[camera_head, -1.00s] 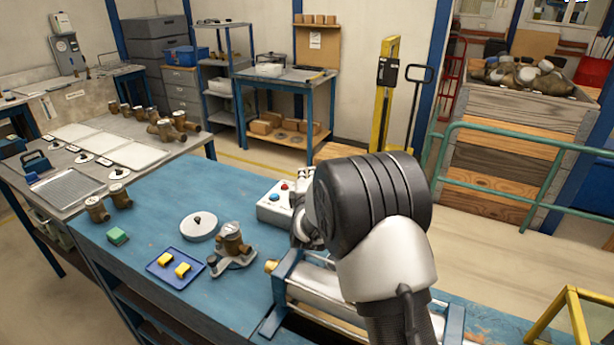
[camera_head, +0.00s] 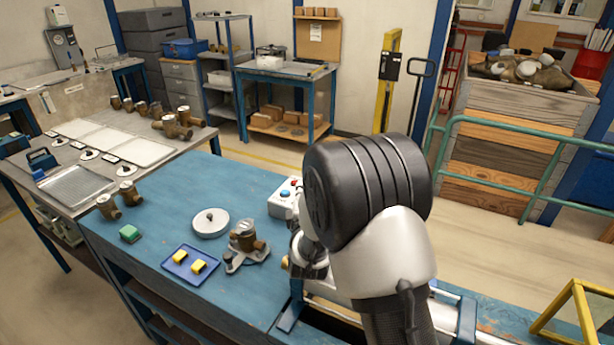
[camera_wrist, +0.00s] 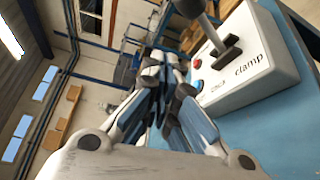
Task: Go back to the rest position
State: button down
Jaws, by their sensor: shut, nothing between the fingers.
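My gripper (camera_wrist: 168,88) shows in the wrist view with its fingers together and nothing between them. It is beside the white clamp control box (camera_wrist: 245,60), which carries a lever, a red button and a blue button. In the head view, my arm's large black and white joint covers most of the gripper and part of the same control box (camera_head: 281,200). The clamp bench frame (camera_head: 445,308) is partly hidden behind my arm.
A green railing (camera_head: 545,155) and yellow frame (camera_head: 580,315) stand at the right.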

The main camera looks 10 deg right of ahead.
jog(key=shift+s+f, duration=0.1)
jog(key=shift+s, duration=0.25)
jog(key=s+r+m+g+y, duration=0.25)
jog(key=s+r+m, duration=0.25)
jog(key=s, duration=0.3)
jog(key=s+r+m+g+y, duration=0.1)
jog(key=s+r+m+g, duration=0.3)
jog(key=s, duration=0.4)
jog(key=s+d+f+m+g+h, duration=0.1)
jog(key=s+d+m+g, duration=0.2)
jog(key=s, duration=2.4)
jog(key=m+g, duration=0.3)
jog(key=m, duration=0.3)
jog(key=shift+d+f, duration=0.2)
jog(key=shift+f, duration=0.15)
